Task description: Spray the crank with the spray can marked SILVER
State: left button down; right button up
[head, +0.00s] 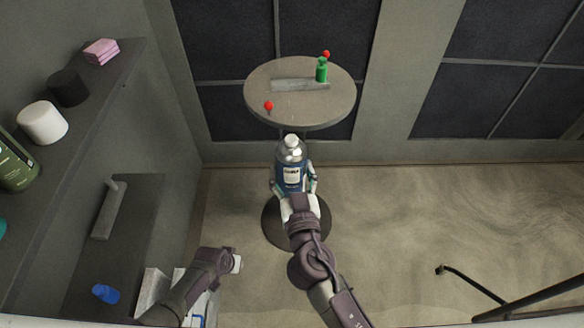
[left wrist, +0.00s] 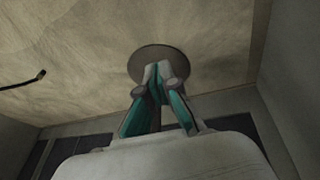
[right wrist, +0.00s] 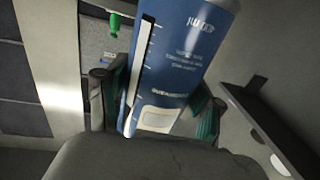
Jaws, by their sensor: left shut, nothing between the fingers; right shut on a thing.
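My right gripper (head: 296,190) is shut on a blue spray can (head: 290,176) with a silver shoulder and white cap. It holds the can upright in front of the round table; the blue can fills much of the right wrist view (right wrist: 178,60). The lettering is too blurred to read. A grey bar (head: 290,86) lies flat on the table. A similar grey bar with a peg (head: 107,212) lies on the lower left shelf; I cannot tell which is the crank. My left gripper (head: 238,262) is shut and empty, low at left, its fingertips together in the left wrist view (left wrist: 158,70).
The left shelf holds a pink block (head: 101,51), black and white cylinders and a green can (head: 14,162). A blue object (head: 105,293) lies lower. Floor at right is mostly clear.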

jog(key=shift+s+f+b, duration=0.2)
jog(key=shift+s+b, duration=0.1)
jog(key=shift+s, duration=0.3)
jog(key=shift+w, duration=0.4)
pick_arm(q)
jog(key=s+a+f, duration=0.2)
jog(key=s+f, duration=0.1)
jog(key=s, duration=0.8)
jog(key=s+a+f+g+y+p, duration=0.1)
jog(key=s+f, duration=0.3)
jog(key=s, duration=0.7)
jog(key=s+a+f+m+g, duration=0.1)
jog(key=s+a+f, duration=0.2)
jog(key=s, duration=0.8)
jog(key=shift+s+f+y, duration=0.2)
jog(key=shift+s+y, duration=0.2)
pick_arm(e)
jog(key=w, duration=0.5)
jog(key=shift+w, duration=0.15)
